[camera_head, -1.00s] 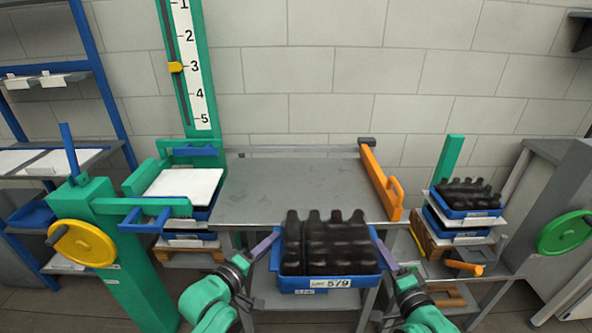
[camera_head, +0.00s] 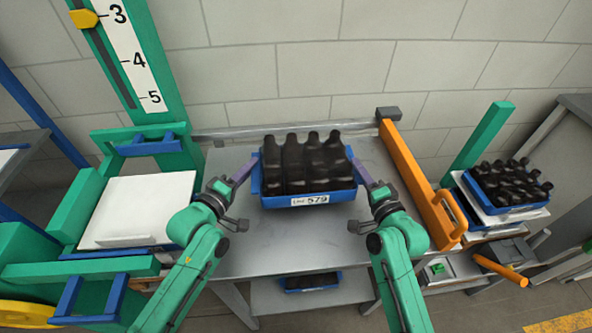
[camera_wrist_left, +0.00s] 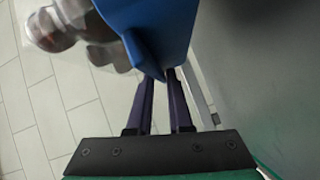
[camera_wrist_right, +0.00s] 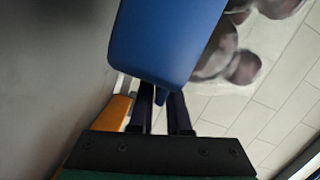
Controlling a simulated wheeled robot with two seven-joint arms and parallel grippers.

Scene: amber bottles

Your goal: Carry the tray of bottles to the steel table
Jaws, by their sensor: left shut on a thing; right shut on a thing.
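A blue tray (camera_head: 334,198) labelled 579 holds several dark bottles (camera_head: 300,160) standing in it. My left gripper (camera_head: 250,166) is shut on the tray's left end, and my right gripper (camera_head: 360,170) is shut on its right end. The tray is over the grey steel table (camera_head: 270,245); I cannot tell whether it touches the top. In the left wrist view the purple fingers (camera_wrist_left: 160,88) meet the blue tray wall (camera_wrist_left: 150,25). In the right wrist view the fingers (camera_wrist_right: 160,100) meet the tray's other end (camera_wrist_right: 165,40).
An orange bar with a handle (camera_head: 415,180) runs along the table's right side. A green frame with a white board (camera_head: 140,210) stands at the left. Another tray of bottles (camera_head: 510,200) sits on a stack at the right. A blue tray (camera_head: 310,282) lies on the shelf below.

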